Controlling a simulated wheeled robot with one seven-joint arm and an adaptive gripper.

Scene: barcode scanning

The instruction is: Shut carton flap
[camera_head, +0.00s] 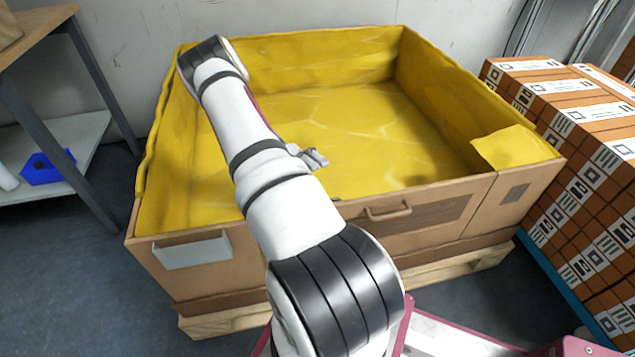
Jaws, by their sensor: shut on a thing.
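A large open cardboard carton (450,206) with a crumpled yellow liner (365,120) fills the middle of the view. Its front wall carries a brown handle (388,212) and a darker panel. No raised flap can be made out. The liner drapes over the rim at the front right corner. My white and black arm reaches up across the carton's front and left part. A small grey part of my gripper (314,158) shows beside the arm, over the carton's inside. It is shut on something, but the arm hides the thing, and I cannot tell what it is.
The carton stands on a wooden pallet (215,325). A white holder (192,250) is on its front left. Stacked brown boxes with barcode labels (585,140) stand close on the right. A shelf with a blue bin (48,167) is at left. The wall is close behind.

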